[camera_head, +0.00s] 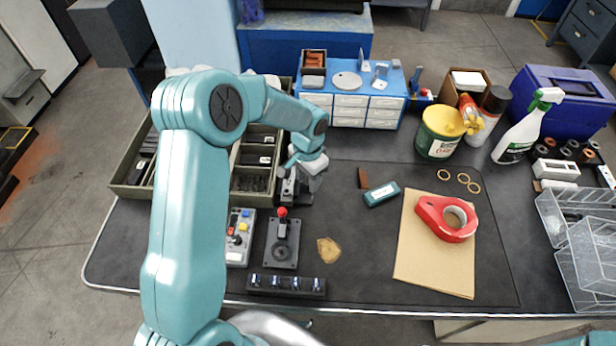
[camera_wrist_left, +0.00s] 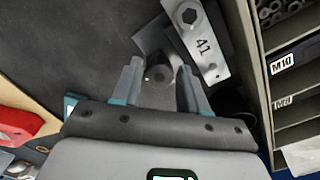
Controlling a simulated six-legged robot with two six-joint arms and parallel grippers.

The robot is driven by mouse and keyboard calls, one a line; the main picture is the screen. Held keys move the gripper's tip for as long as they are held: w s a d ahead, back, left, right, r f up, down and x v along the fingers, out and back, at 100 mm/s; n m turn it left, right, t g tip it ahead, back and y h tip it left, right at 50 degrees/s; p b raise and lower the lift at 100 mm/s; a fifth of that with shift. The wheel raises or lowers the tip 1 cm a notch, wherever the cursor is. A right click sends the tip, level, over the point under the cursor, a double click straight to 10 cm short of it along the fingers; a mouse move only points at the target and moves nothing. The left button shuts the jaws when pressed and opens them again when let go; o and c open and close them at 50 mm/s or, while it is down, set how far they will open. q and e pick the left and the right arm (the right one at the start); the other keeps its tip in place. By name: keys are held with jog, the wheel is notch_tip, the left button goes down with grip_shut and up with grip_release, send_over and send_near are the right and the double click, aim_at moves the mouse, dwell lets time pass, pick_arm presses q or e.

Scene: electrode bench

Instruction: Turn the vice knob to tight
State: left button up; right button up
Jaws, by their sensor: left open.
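My left gripper (camera_head: 312,178) reaches down over the vice (camera_head: 289,187), just right of the grey-green bin, in the head view. In the left wrist view the open fingers of my left gripper (camera_wrist_left: 161,88) stand on either side of a round grey knob (camera_wrist_left: 159,74). I cannot tell whether either finger touches it. In the head view my gripper and arm hide much of the vice, and the knob cannot be made out. My right gripper is not in view.
The compartment bin (camera_head: 125,190) stands left of the vice. A red-knobbed joystick (camera_head: 282,235) and a button box (camera_head: 240,238) lie in front. A blue drawer unit (camera_head: 349,104) stands behind.

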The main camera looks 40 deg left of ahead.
pick_arm(q)
jog(key=shift+s, duration=0.15)
jog(key=shift+c, duration=0.2)
jog(key=c, duration=0.7)
jog(key=shift+m+b, duration=0.35)
jog(key=shift+m, duration=0.05)
jog(key=o, duration=0.7)
jog(key=shift+o, duration=0.2)
